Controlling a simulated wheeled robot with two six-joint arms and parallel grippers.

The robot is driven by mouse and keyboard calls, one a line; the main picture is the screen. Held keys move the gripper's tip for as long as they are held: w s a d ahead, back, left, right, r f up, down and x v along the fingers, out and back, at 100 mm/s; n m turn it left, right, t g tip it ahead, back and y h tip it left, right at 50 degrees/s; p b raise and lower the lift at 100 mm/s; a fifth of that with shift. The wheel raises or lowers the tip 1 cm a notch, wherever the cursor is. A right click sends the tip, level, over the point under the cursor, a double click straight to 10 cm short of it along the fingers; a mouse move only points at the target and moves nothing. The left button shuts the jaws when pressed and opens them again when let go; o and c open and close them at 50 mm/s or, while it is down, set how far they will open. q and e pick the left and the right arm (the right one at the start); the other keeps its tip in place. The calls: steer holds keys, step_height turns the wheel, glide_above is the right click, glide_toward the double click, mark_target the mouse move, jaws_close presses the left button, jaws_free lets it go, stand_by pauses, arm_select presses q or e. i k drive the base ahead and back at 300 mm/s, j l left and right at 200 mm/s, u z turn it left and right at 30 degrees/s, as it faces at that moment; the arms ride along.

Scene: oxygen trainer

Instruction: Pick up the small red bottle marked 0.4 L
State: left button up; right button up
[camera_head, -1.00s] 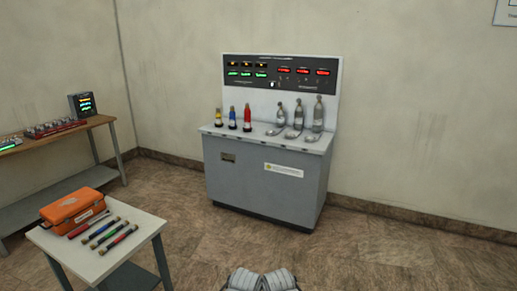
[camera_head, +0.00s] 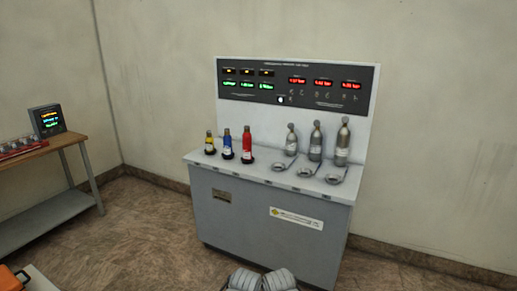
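A red bottle (camera_head: 247,143) stands upright on the left half of the grey cabinet's top, in a dark round base. It is the tallest and rightmost of three small coloured bottles. A blue bottle (camera_head: 227,144) and a shorter yellow bottle (camera_head: 210,143) stand to its left. Any volume marking on the red bottle is too small to read.
The grey cabinet (camera_head: 262,228) stands against the wall with a display panel (camera_head: 294,82) behind its top. Several grey cylinders, one of them (camera_head: 342,142) at the right, stand there too. A wooden bench (camera_head: 55,142) is at left. An orange case (camera_head: 12,278) shows at lower left.

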mark_target(247, 137)
steer(key=i+l+u, duration=0.15)
steer(key=i, duration=0.75)
steer(key=i+j+z, duration=0.1)
steer(key=i+z, duration=0.25)
steer(key=i, duration=0.85)
